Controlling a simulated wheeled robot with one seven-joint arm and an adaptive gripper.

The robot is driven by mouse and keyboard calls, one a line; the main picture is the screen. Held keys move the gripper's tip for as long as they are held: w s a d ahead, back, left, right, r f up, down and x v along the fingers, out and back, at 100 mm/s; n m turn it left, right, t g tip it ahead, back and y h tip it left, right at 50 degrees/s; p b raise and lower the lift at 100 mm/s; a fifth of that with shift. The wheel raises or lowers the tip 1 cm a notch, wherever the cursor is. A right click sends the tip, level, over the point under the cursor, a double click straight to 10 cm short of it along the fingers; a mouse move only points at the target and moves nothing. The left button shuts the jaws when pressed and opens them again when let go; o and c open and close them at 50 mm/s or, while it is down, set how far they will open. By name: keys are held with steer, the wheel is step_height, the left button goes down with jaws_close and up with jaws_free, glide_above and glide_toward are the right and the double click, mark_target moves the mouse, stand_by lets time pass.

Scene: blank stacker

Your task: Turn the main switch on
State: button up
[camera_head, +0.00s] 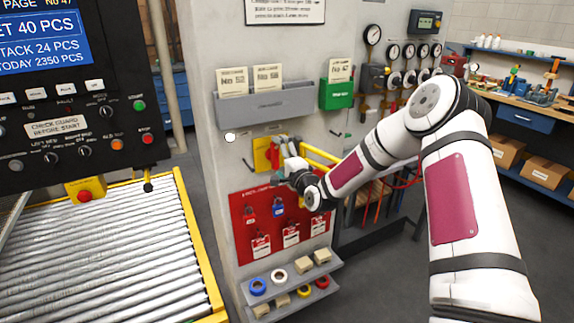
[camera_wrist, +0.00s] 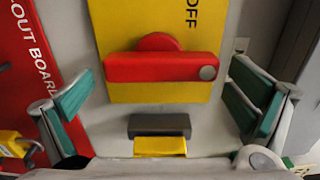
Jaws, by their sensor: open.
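The main switch is a red rotary handle (camera_wrist: 160,67) on a yellow plate (camera_wrist: 150,20), with the word OFF on the plate in the wrist view. The handle lies across the picture there, with a pale round spot at its right end. In the head view the yellow plate (camera_head: 262,154) is on the grey panel, and the red handle is partly hidden by my gripper (camera_head: 283,150). In the wrist view my gripper (camera_wrist: 158,105) is open, its green-padded fingers wide apart on either side of the handle. I see no contact with it.
A red lockout board (camera_head: 262,203) with padlocks and tags hangs just below the switch. Grey and green card holders (camera_head: 266,104) are above. A shelf (camera_head: 290,290) with tape rolls juts out below. A roller conveyor (camera_head: 100,250) and control panel stand left.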

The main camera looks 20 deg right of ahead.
steer(key=s+d, duration=0.2)
steer(key=s, duration=0.8)
steer(key=shift+s, duration=0.4)
steer(key=shift+d, duration=0.1)
steer(key=s+a+r+n+g+h, duration=0.1)
steer(key=s+r+n+g+h, duration=0.1)
steer(key=s+r+n+g, duration=0.45)
steer(key=s+r+n+g+h, duration=0.2)
steer(key=s+r+n, duration=0.3)
steer(key=s, duration=0.5)
steer(key=s+a+r+n+g, duration=0.1)
steer(key=s+r+n+g, duration=0.1)
steer(key=s, duration=1)
steer(key=s+a+r+n+g, duration=0.1)
steer(key=s+r+n+g, duration=0.1)
steer(key=s, duration=1)
steer(key=shift+s+a+y, duration=0.15)
steer(key=shift+a+y, duration=0.1)
steer(key=shift+y, duration=0.05)
